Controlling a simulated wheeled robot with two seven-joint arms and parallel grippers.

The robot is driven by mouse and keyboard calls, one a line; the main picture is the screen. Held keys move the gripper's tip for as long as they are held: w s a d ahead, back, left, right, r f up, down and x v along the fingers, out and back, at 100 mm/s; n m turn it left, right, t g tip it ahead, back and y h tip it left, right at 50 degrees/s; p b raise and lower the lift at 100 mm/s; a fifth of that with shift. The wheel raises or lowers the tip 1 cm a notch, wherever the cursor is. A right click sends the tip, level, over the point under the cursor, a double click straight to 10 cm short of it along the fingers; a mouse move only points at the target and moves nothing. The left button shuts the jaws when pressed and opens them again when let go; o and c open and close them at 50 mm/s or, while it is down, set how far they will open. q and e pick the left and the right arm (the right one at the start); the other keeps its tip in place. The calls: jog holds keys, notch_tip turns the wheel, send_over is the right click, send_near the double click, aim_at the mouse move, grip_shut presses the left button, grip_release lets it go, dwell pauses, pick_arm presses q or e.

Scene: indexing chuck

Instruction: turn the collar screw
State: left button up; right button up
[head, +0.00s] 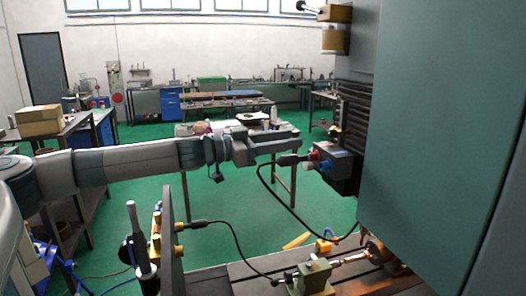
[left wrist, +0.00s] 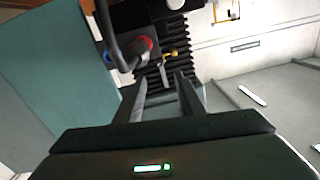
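My left gripper (head: 293,142) reaches in from the left at mid-height, short of the dark machine unit (head: 335,167). In the left wrist view its two fingers (left wrist: 161,82) stand apart with nothing between them. A small brass piece with a crossbar (left wrist: 171,54), which looks like the collar screw, shows just beyond the fingertips in front of the black ribbed cover (left wrist: 172,28). A brass piece also shows above the dark unit in the head view (head: 338,132). The gripper is not touching it as far as I can see. My right gripper is in neither view.
A large teal machine housing (head: 440,130) fills the right side. A black cable (head: 275,205) hangs from the unit beside my left gripper. A chuck (head: 383,255) and a vise-like block (head: 313,277) stand on the machine bed below.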

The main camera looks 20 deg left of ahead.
pick_arm(q)
jog(key=b+v, duration=0.1)
jog(key=v, duration=0.5)
jog(key=shift+d+f, duration=0.1)
jog(key=shift+d, duration=0.05)
